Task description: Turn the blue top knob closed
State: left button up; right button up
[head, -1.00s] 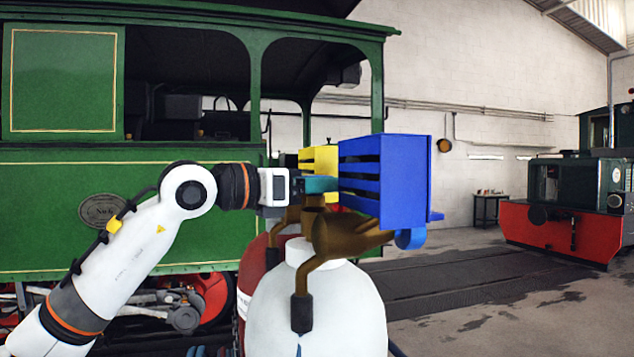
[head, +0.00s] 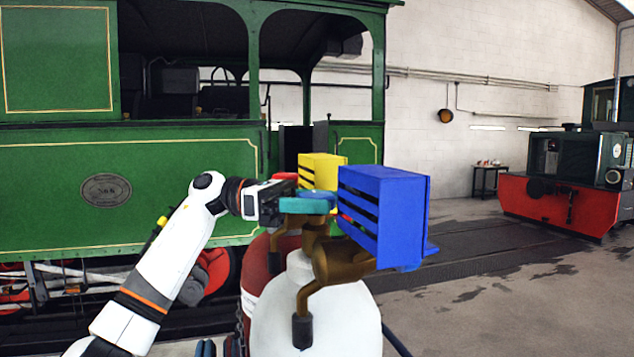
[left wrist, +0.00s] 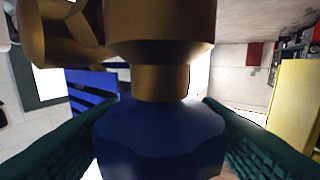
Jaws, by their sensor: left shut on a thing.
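The blue top knob (left wrist: 160,140) fills the lower middle of the left wrist view, below a brass valve stem. The green fingers of my left gripper (head: 310,198) stand on both sides of it, shut on it. In the head view the fingers hide most of the knob. The brass valve body (head: 336,258) sits on top of a white gas cylinder (head: 312,318). My right gripper is not in view.
A blue slotted box (head: 405,220) stands close right of my left gripper, and a yellow slotted box (head: 320,170) behind it. A dark red cylinder (head: 257,272) stands beside the white one. A green tram (head: 60,190) is behind.

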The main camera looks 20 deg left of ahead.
pick_arm(q)
jog(key=shift+r+m+g+p, duration=0.15)
jog(key=shift+m+g+p, duration=0.5)
jog(key=shift+m+g, duration=1)
jog(key=shift+g, duration=0.65)
jog(key=o, duration=0.7)
